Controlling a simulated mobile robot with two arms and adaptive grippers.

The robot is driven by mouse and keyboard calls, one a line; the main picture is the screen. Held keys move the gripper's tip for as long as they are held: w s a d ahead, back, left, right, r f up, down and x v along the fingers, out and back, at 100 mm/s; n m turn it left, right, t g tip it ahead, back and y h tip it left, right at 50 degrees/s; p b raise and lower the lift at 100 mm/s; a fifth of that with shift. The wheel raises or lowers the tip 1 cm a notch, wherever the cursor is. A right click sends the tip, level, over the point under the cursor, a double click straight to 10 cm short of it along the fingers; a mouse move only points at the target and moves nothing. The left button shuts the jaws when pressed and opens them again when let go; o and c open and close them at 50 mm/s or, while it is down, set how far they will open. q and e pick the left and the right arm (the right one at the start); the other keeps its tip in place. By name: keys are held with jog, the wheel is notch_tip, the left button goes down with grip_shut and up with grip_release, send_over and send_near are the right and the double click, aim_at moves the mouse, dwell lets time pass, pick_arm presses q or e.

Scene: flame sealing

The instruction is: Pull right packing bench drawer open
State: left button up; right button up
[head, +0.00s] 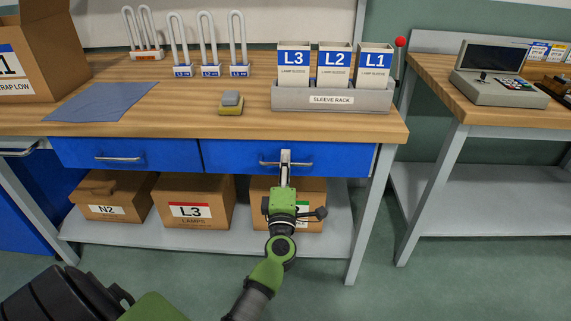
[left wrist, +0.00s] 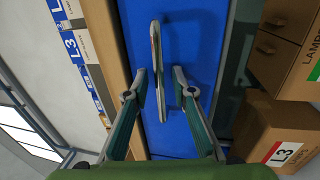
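The right packing bench drawer (head: 345,158) has a blue front that looks flush under the worktop, level with the left drawer (head: 125,153). Its silver bar handle (head: 266,163) is partly covered by my left gripper (head: 286,156). In the left wrist view the handle (left wrist: 157,60) runs lengthwise against the blue drawer front (left wrist: 195,35). There my left gripper (left wrist: 160,73) is open, with one finger on each side of the bar. I see gaps beside the bar and no clear grip. My right gripper is in neither view.
The wooden worktop (head: 180,117) carries a grey sleeve rack (head: 290,98), a sponge-like block (head: 231,104) and a blue cloth (head: 100,101). Cardboard boxes, including L3 lamps (head: 193,215), stand on the lower shelf. A side bench (head: 440,85) stands to the right across a gap.

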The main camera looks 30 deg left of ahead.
pick_arm(q)
grip_shut()
